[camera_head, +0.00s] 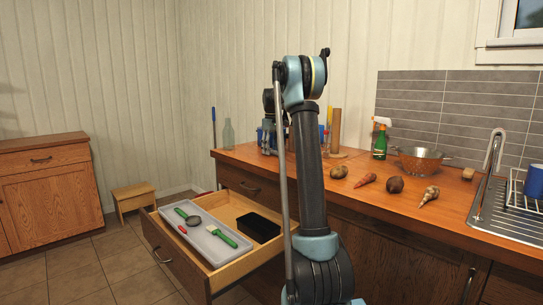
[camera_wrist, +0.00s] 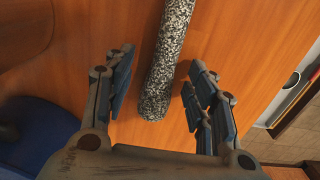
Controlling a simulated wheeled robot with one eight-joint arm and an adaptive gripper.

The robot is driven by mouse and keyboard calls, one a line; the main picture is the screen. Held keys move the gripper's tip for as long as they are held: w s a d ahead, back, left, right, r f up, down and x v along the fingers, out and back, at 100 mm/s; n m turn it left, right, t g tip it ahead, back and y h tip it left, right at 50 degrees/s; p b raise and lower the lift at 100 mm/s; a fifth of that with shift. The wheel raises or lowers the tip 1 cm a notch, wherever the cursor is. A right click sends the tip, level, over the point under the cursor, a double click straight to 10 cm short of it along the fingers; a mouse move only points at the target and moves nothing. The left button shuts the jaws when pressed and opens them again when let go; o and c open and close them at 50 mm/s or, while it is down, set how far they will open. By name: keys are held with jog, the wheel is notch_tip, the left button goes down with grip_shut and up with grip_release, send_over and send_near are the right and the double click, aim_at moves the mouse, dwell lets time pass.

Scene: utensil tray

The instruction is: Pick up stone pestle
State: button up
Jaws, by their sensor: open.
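The stone pestle (camera_wrist: 166,60) is a speckled grey-and-white rod lying on the wooden counter in the wrist view. It runs from the top edge down to a rounded end near the middle. My gripper (camera_wrist: 160,64) is open, with one finger on each side of the pestle and a gap on both sides. The pestle's far end is outside the wrist view. In the head view my arm and gripper are over the back left of the counter, and I cannot make out the pestle there.
A blue object (camera_wrist: 40,125) is close at lower left in the wrist view. The open drawer (camera_head: 245,264) holds a grey utensil tray (camera_head: 213,253) and a black box (camera_head: 259,228).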

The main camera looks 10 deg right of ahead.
grip_shut()
jog(key=shift+r, duration=0.15)
